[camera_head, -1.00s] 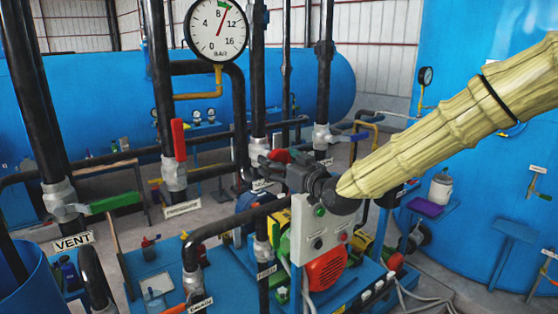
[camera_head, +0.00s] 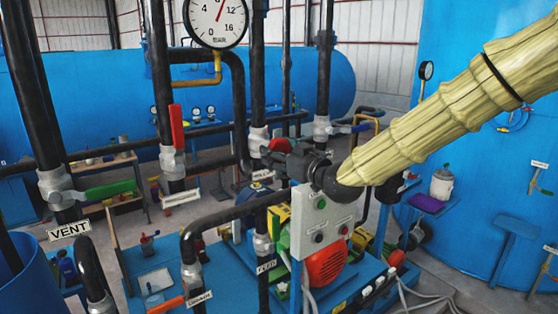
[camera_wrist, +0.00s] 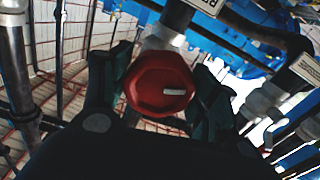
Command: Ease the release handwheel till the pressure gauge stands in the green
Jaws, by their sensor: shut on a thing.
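The pressure gauge (camera_head: 215,20) is a white round dial at the top of the head view, its upper rim cut off. Its needle points up and slightly right, between the 8 and 12 positions; the green band is out of the picture now. The red handwheel (camera_wrist: 161,82) sits between my gripper's fingers in the wrist view, a white mark on its face toward the right. In the head view a small red part (camera_head: 279,145) shows at the tip of my gripper (camera_head: 289,156). My gripper is shut on the handwheel; the finger contacts are partly dark.
A red lever (camera_head: 177,127) stands upright on the pipe left of my gripper. A green lever (camera_head: 108,190) is on the VENT pipe, and an orange lever (camera_head: 166,304) is low in front. A grey control box (camera_head: 318,220) stands just below my gripper. Black pipes crowd around it.

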